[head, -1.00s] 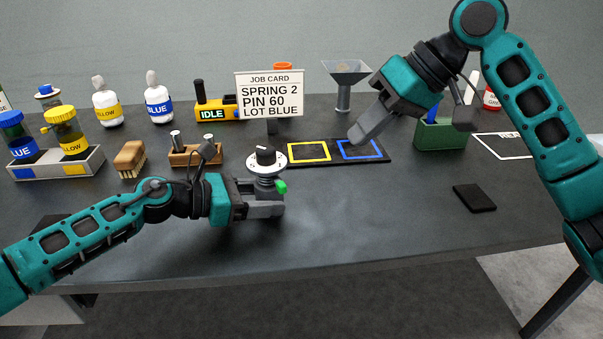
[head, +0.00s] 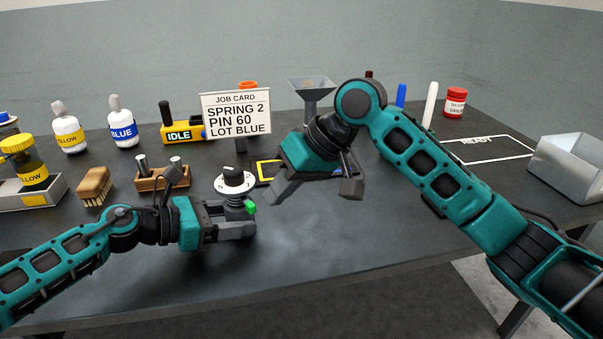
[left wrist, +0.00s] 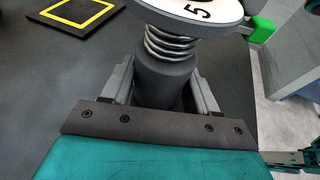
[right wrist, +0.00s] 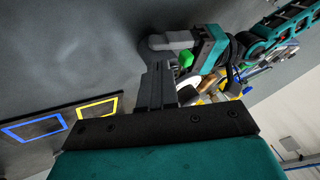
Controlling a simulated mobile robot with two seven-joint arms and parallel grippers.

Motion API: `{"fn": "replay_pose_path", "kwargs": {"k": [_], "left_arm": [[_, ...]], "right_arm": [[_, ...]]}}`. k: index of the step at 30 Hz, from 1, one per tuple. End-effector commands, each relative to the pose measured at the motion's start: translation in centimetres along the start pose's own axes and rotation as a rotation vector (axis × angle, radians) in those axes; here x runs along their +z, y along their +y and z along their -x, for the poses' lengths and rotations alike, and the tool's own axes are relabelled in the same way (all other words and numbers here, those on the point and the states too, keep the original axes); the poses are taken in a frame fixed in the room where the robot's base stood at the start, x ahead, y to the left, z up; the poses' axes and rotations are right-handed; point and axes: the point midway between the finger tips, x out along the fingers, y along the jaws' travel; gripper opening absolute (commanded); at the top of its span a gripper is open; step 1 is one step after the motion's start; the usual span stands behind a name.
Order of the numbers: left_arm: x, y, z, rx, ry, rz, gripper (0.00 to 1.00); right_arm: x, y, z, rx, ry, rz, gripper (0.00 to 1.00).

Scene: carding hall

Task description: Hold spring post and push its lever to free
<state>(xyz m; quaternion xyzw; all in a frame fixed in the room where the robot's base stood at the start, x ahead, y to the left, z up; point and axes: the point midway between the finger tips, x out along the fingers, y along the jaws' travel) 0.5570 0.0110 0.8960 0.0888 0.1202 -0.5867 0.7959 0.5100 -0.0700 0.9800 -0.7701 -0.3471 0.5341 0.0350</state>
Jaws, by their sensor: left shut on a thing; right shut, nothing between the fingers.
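The spring post (head: 235,182) stands on the dark bench with a white numbered dial and a black knob on top. Its coil spring (left wrist: 170,45) and grey body show in the left wrist view. My left gripper (head: 236,229) is shut around the post's body below the spring. The green lever (head: 251,208) sticks out at the dial's right side; it also shows in the left wrist view (left wrist: 262,30). My right gripper (head: 278,191) is shut and empty, to the right of the post, apart from the lever. In the right wrist view the lever (right wrist: 186,59) shows beyond the fingertips.
The job card (head: 237,114) stands behind the post and reads spring 2, pin 60, lot blue. A wooden block with pins (head: 150,181) and a brush (head: 93,186) are to the left. A yellow-outlined square (right wrist: 99,107) lies behind my right gripper. The bench front is clear.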

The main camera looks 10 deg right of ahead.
Motion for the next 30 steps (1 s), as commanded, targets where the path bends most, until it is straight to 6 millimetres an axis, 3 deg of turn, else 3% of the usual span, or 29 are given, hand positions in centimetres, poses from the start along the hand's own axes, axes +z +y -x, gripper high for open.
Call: {"fn": "replay_pose_path", "kwargs": {"k": [6, 22, 30], "left_arm": [[-0.1, 0.0, 0.0, 0.0, 0.001, 0.0, 0.04], [-0.1, 0.0, 0.0, -0.001, 0.001, 0.0, 0.04], [-0.1, 0.0, 0.0, -0.001, 0.001, 0.001, 0.04]], "right_arm": [[0.0, -1.4, -0.8, 0.001, 0.0, 0.0, 0.0], [0.1, -1.7, -0.9, 0.009, 0.006, -0.015, 0.0], [0.4, -2.7, -1.2, 0.063, 0.06, -0.115, 0.0]]}}
